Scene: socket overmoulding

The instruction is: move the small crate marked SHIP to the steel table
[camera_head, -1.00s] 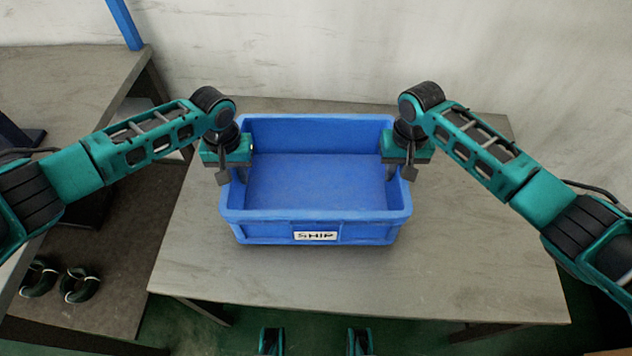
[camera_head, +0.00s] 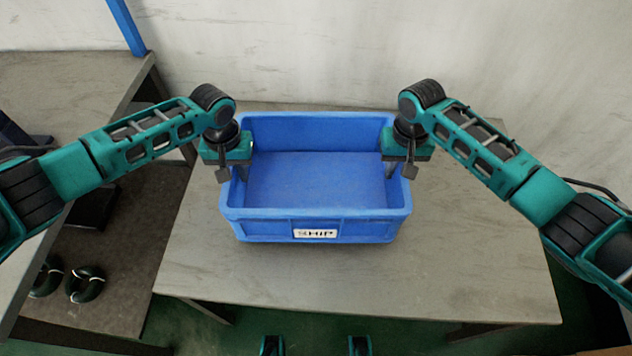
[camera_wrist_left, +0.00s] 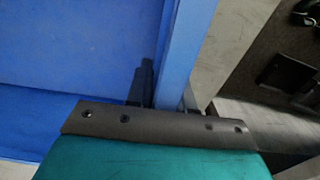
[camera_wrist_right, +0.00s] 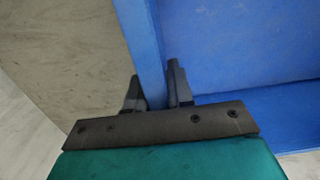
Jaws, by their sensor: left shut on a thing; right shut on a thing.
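The small blue crate (camera_head: 316,218) has a white SHIP label on its front wall and looks empty and level. It is over the middle of a grey table (camera_head: 350,280) and appears to hang a little above it. My left gripper (camera_head: 233,172) is shut on the crate's left wall, with one finger inside and one outside; the left wrist view shows this wall (camera_wrist_left: 178,55) too. My right gripper (camera_head: 399,172) is shut on the right wall in the same way, and the right wrist view shows that wall (camera_wrist_right: 146,55). I cannot tell which table is the steel one.
Another grey table (camera_head: 70,75) stands at the left, with a blue post (camera_head: 126,25) at its back. Black rings (camera_head: 85,284) lie on a low surface below it. A pale wall (camera_head: 300,50) closes the back. The table under the crate is otherwise bare.

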